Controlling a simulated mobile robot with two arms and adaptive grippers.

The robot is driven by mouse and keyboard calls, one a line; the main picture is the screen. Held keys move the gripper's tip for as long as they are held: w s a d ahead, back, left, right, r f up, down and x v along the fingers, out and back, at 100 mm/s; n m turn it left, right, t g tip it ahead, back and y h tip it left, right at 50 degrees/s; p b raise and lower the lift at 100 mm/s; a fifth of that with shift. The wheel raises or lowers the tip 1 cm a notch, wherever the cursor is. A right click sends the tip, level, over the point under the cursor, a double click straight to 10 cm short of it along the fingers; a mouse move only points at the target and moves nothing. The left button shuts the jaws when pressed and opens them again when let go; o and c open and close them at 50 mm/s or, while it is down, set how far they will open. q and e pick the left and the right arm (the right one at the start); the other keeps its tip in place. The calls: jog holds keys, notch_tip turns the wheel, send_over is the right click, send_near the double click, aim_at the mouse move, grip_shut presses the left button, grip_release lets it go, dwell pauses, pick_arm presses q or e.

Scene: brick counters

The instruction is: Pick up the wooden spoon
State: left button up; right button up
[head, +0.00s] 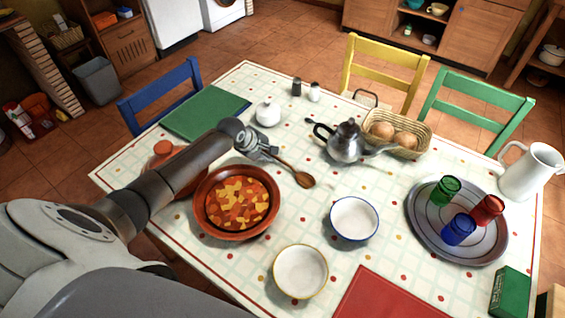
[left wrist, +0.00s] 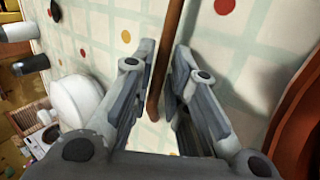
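The wooden spoon shows in the head view with its bowl (head: 304,180) to the right of the clay dish, its handle running up-left to my left gripper (head: 262,150). In the left wrist view the brown spoon handle (left wrist: 168,45) passes between the two fingers of my left gripper (left wrist: 164,72), and the handle's end shows below. The fingers are close together, near the handle on both sides. I cannot tell whether both touch it. I also cannot tell whether the spoon is clear of the cloth. My right gripper is not in view.
A clay dish of stew (head: 239,231) stands left of the spoon. A white bowl (head: 354,219), a yellow-rimmed bowl (head: 300,271), a teapot (head: 345,143) and a lidded sugar pot (head: 268,114) are nearby. A tray (head: 427,237) with coloured glasses stands at right.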

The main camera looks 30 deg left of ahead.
pick_arm(q)
jog(key=shift+w+f, duration=0.2)
jog(key=shift+f, duration=0.05)
jog(key=shift+c, duration=0.2)
grip_shut()
jog(key=shift+r, duration=0.1)
jog(key=shift+r, duration=0.55)
jog(key=s+a+r+b, duration=0.1)
jog(key=s+a+r, duration=0.6)
jog(key=s+r, duration=0.4)
jog(key=shift+s+a+r, duration=0.35)
jog(key=shift+a+r, duration=0.05)
